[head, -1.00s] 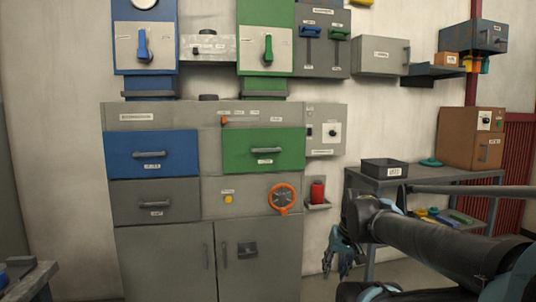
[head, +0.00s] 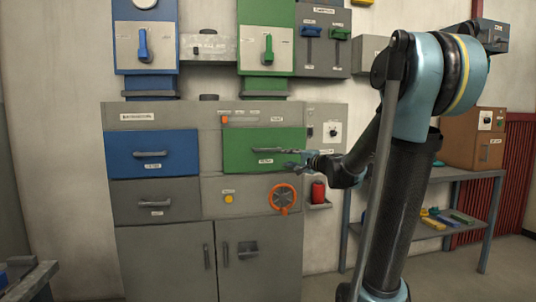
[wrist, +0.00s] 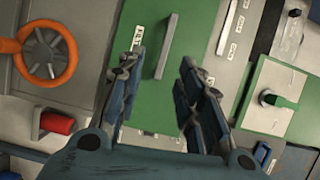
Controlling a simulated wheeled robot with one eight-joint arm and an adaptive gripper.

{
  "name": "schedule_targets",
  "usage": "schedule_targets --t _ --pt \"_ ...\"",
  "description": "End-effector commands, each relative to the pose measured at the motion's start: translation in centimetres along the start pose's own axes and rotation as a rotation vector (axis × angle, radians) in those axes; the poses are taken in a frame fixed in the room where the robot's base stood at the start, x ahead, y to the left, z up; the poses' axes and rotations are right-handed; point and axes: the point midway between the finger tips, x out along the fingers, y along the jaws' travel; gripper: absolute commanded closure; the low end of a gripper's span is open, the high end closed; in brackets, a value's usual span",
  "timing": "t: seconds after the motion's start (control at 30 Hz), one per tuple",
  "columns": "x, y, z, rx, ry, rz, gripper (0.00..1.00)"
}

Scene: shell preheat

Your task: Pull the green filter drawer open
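The green filter drawer (head: 240,139) sits in the grey cabinet, right of the blue drawer, and its front looks flush with the cabinet. Its bar handle (head: 268,150) shows in front of the green face. In the wrist view, the handle (wrist: 166,47) stands out from the green drawer front (wrist: 150,100). My gripper (wrist: 160,66) is open, with one finger on each side of the handle's near end in the picture. I see no finger contact, and the depth between fingers and handle is hard to judge. In the head view, my gripper (head: 300,160) is at the drawer's right side.
An orange handwheel (head: 283,199) is below the drawer, and a red cylinder (head: 318,191) sits on a small bracket to the right. A grey switch box (head: 327,125) is beside the cabinet. A blue drawer (head: 125,144) is to the left. The floor before the cabinet looks clear.

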Motion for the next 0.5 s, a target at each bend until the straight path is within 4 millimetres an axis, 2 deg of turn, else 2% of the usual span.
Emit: schedule_targets --t 0.1,0.27,0.5 --pt "0.8 -0.6 -1.1 0.040 0.021 -0.030 0.67" --pt "1.6 -0.8 -1.4 0.054 0.028 -0.040 0.67" --pt "4.8 -0.9 -1.4 0.052 0.025 -0.039 0.67"
